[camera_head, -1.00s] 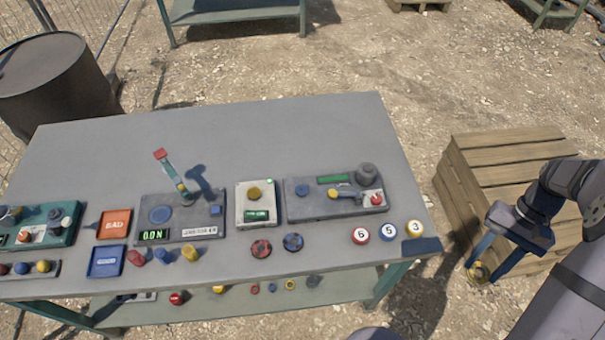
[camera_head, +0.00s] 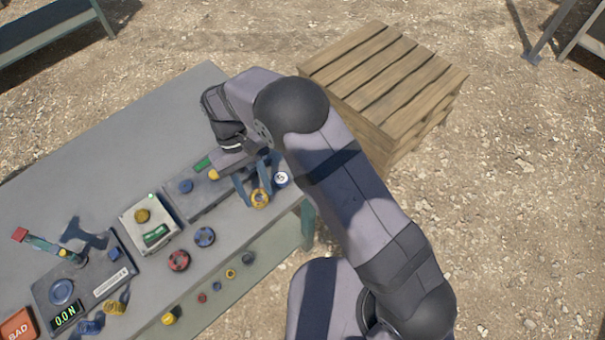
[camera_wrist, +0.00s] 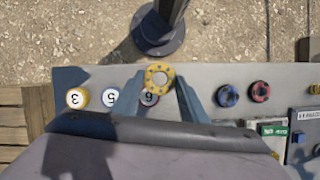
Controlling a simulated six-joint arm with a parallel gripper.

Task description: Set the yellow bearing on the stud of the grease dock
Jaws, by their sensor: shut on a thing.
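The yellow bearing (camera_head: 260,198), a ring with dark spots, is held between the blue fingertips of my gripper (camera_head: 257,201) above the right front part of the table. In the wrist view the yellow bearing (camera_wrist: 159,76) sits between the two fingers, with the table's edge and a numbered ball behind it. Its height above the table is hard to tell. I cannot tell for sure which fixture is the grease dock. A grey panel (camera_head: 205,198) lies partly hidden behind my gripper, and no stud is clear on it.
A pale box (camera_head: 150,222) with a yellow knob stands left of my gripper. A red bearing (camera_head: 178,261) and a blue bearing (camera_head: 204,237) lie in front. Numbered balls, such as the five (camera_wrist: 109,97), lie close by. A wooden crate (camera_head: 385,75) stands beyond the table.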

